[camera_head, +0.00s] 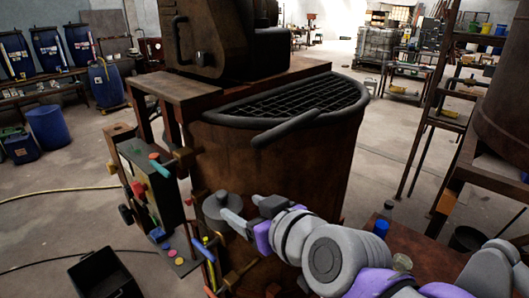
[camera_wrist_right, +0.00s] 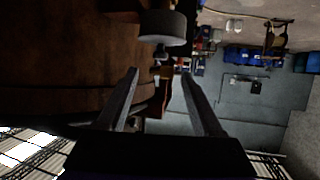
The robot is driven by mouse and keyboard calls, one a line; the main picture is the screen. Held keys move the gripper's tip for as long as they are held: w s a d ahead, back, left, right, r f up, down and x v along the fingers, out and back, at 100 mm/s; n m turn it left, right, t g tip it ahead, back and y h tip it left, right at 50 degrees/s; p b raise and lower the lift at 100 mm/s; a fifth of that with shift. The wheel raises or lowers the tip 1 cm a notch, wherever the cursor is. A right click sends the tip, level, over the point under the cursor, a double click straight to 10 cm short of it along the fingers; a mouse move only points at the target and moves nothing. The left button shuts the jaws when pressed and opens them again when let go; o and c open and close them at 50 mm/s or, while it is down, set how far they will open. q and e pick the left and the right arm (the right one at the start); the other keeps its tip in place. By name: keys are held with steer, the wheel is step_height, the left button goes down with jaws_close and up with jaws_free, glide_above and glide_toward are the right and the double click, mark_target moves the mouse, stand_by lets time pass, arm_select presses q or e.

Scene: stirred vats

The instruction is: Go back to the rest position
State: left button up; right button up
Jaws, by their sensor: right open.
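My right gripper (camera_head: 238,212) reaches in from the lower right in front of the rusty brown vat (camera_head: 270,165). Its jaws are open with nothing between them. A grey round knob (camera_head: 215,206) is close to the fingertips in the head view. In the right wrist view the two fingers (camera_wrist_right: 159,73) stand apart, and the grey knob (camera_wrist_right: 162,27) is beyond their tips, not between them. My left gripper is not in view.
A control box (camera_head: 150,185) with coloured buttons and levers is on the vat's left side. A black open bin (camera_head: 104,275) stands on the floor at lower left. A brown table (camera_head: 430,250) with a blue cup (camera_head: 381,228) is at right. Blue barrels (camera_head: 48,52) stand at the back left.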

steer(key=s+d+f+m+g+h, duration=0.1)
steer(key=s+d+f, duration=0.3)
steer(key=d+f, duration=0.4)
steer(key=s+d+f+m+g+h, duration=0.2)
steer(key=s+d+f+m+h, duration=0.2)
steer(key=d+f, duration=0.4)
steer(key=s+d+f+m+g+h, duration=0.1)
steer(key=d+f, duration=0.7)
steer(key=f, duration=0.9)
steer(key=s+m+h, duration=0.1)
steer(key=s+h, duration=0.1)
steer(key=s, duration=0.1)
steer(key=shift+f+m+g, duration=0.15)
steer(key=shift+m+g, duration=0.25)
